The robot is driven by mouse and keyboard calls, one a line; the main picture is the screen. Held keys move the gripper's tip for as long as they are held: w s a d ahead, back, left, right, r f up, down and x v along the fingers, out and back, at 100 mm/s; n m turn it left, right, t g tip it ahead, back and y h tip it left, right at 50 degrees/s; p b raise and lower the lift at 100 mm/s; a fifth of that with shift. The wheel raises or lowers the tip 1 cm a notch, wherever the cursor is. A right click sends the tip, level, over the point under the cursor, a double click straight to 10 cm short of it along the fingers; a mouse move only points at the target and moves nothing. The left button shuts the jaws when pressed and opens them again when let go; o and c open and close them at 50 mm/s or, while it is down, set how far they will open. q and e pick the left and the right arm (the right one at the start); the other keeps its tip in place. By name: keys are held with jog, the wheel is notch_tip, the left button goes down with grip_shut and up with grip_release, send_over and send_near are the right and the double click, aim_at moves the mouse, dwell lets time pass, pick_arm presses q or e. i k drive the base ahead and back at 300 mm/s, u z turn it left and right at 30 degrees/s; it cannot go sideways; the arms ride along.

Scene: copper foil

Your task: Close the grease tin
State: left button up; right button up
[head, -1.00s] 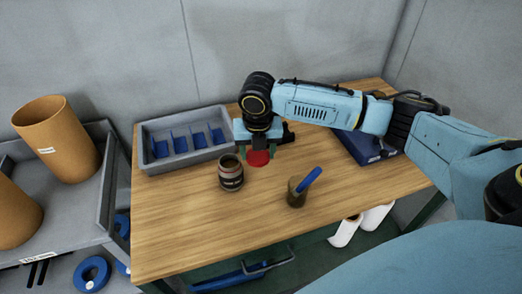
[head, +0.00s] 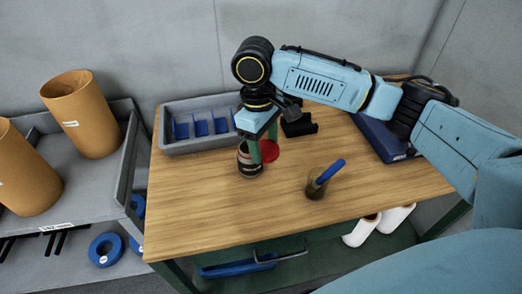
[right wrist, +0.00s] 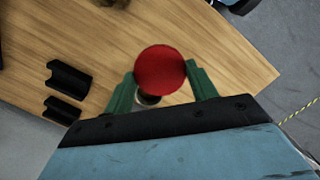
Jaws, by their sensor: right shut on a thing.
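The grease tin (head: 247,166) is a dark, open-topped cylinder with a pale band, standing upright on the wooden table. The red round lid (head: 270,151) is held between the green fingers of my right gripper (head: 262,148), shut on its edges, and shows face-on in the right wrist view (right wrist: 160,71). In the head view the lid is just right of the tin's top, and a finger hides part of the tin. In the right wrist view only a sliver of the tin shows below the lid. I cannot tell whether they touch. My left gripper is not in view.
A grey bin with blue dividers (head: 180,147) stands behind the tin. A black holder (head: 300,127) and a blue case (head: 382,139) lie farther back. The front left tabletop is clear.

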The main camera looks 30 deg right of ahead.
aim_at(247, 168)
jog(key=k, duration=1.25)
jog(key=z, duration=0.85)
jog(key=i, duration=1.5)
jog(key=u, duration=0.75)
